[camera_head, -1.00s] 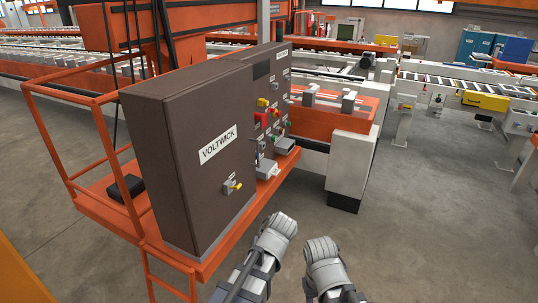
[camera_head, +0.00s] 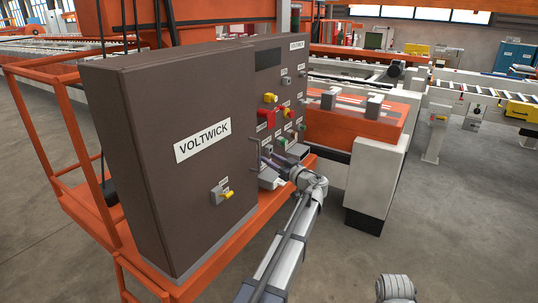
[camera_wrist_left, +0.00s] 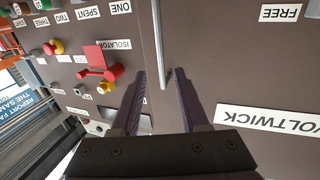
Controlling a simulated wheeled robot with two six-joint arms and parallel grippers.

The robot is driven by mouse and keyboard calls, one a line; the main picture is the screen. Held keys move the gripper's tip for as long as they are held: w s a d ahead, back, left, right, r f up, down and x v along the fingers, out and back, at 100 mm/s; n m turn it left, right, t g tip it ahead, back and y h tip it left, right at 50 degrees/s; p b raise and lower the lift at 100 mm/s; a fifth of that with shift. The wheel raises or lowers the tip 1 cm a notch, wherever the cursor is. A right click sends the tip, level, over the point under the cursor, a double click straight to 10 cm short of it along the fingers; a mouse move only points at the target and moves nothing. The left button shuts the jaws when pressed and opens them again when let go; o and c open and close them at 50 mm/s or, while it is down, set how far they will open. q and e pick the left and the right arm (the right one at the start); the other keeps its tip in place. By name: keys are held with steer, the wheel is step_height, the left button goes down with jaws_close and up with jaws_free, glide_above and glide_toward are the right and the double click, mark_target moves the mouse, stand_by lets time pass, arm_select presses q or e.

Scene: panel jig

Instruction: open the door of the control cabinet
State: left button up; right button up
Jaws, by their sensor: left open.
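The brown control cabinet (camera_head: 125,75) stands on the left with its VOLTWICK door (camera_head: 196,105) facing me. The door looks shut and flush. Its thin vertical bar handle (camera_head: 255,156) is near the door's right edge. A yellow latch knob (camera_head: 227,195) is lower on the door. My left gripper (camera_head: 266,158) is at the handle. In the left wrist view its two fingers (camera_wrist_left: 160,75) are open, with the grey handle bar (camera_wrist_left: 158,40) between them; I cannot tell if they touch it. Only a grey part of my right arm shows low right; its gripper is out of view.
A panel with knobs, a red isolator (camera_head: 264,117) and labels stands beside the door's right edge. An orange platform with railing (camera_head: 62,118) holds the cabinet. A white block stand (camera_head: 378,180) is to the right. The floor in front is clear.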

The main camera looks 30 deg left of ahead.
arm_select(q)
steer(key=shift+x, duration=3.85)
steer(key=shift+s, duration=0.1)
jaws_close()
